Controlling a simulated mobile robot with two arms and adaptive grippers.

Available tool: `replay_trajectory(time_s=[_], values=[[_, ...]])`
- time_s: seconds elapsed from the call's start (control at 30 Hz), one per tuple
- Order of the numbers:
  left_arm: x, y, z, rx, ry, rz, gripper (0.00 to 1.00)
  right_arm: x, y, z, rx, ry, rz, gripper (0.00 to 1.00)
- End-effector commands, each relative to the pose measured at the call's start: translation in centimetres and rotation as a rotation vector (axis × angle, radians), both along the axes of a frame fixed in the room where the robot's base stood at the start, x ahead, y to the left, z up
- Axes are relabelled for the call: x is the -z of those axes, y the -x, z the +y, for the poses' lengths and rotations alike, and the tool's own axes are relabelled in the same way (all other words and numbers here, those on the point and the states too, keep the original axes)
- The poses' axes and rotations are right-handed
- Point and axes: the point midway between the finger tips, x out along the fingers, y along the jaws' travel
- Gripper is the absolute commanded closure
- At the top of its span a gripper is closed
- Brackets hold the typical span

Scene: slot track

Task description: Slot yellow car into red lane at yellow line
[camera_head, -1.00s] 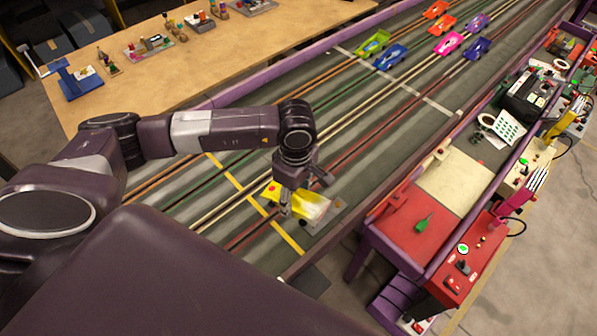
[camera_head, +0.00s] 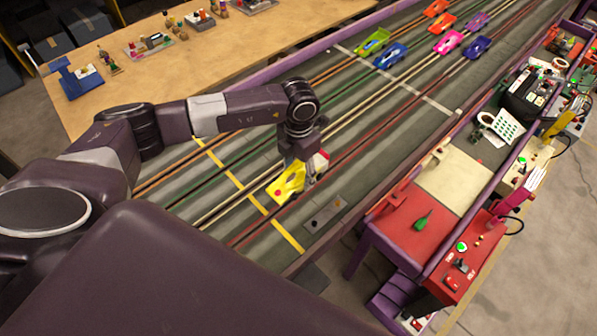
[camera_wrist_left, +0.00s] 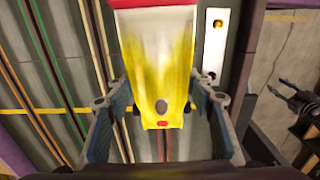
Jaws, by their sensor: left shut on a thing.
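My left gripper (camera_head: 310,178) is shut on the yellow car (camera_head: 288,184), gripping its sides. In the left wrist view the car (camera_wrist_left: 155,65) lies between the two fingers (camera_wrist_left: 160,108), its narrow yellow end toward the camera and a red part at the far end. The car appears raised above the track. The yellow line (camera_head: 232,178) crosses the lanes just left of the car. The red lane (camera_head: 365,152) runs diagonally in front of the car; it shows below the car in the wrist view (camera_wrist_left: 168,146). A dark pronged part, possibly my right gripper (camera_wrist_left: 290,92), shows at the wrist view's right edge.
A grey plate (camera_head: 325,214) with holes lies empty at the track's near side. Several other cars, including a blue one (camera_head: 390,55), stand farther up the track. A red and cream side table (camera_head: 412,222) borders it at right. The lanes around the yellow line are clear.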

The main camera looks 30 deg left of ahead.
Motion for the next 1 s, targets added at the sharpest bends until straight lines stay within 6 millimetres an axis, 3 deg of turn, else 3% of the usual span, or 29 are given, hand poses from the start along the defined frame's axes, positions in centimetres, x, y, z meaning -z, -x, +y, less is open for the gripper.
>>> replay_trajectory(time_s=[0.43,1.0], values=[[0.2,-0.2,-0.1,0.003,0.001,0.000,0.80,0.7,0.0,0.0,0.000,0.000,0.000,0.60],[5.2,-0.2,-0.1,0.004,0.000,-0.001,0.80,4.9,0.0,0.3,0.000,-0.003,0.001,0.60]])
